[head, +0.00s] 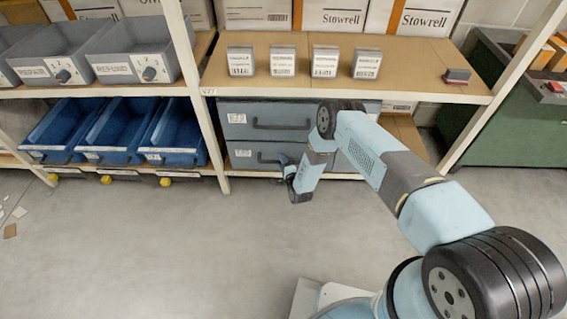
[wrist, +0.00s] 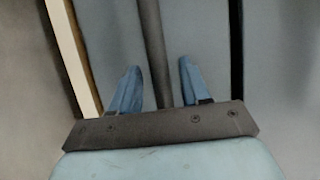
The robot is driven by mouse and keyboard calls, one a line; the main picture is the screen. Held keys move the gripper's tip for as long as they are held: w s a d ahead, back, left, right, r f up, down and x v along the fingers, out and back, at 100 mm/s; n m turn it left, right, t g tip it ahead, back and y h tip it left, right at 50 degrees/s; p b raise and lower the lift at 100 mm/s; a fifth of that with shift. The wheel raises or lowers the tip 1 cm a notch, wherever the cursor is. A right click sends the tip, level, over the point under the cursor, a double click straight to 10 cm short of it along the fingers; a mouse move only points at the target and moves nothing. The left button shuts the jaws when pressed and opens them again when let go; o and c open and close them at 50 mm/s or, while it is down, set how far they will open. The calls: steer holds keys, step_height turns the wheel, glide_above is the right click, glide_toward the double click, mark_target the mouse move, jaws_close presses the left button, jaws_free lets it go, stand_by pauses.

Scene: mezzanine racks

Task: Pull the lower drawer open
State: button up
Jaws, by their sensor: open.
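The lower drawer (head: 243,154) is a grey-blue front with a white label, in the rack under the shelf. It looks flush with the upper drawer (head: 240,131) above it. Its dark bar handle (head: 268,159) is partly hidden by my arm. My gripper (head: 284,165) is at the right part of this handle. In the wrist view, my gripper (wrist: 159,72) has its two blue fingers apart, one on each side of the dark handle bar (wrist: 153,45). A gap shows between the bar and each finger. The drawer front (wrist: 205,40) fills the background.
Blue bins (head: 112,130) stand left of the rack post (head: 209,140). A green cabinet (head: 510,125) is at the right. The floor (head: 150,240) before the drawers is clear.

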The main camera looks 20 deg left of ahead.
steer(key=shift+w+a+f, duration=0.1)
steer(key=shift+w+a, duration=0.2)
steer(key=shift+w, duration=0.15)
steer(key=shift+c, duration=0.4)
jaws_close()
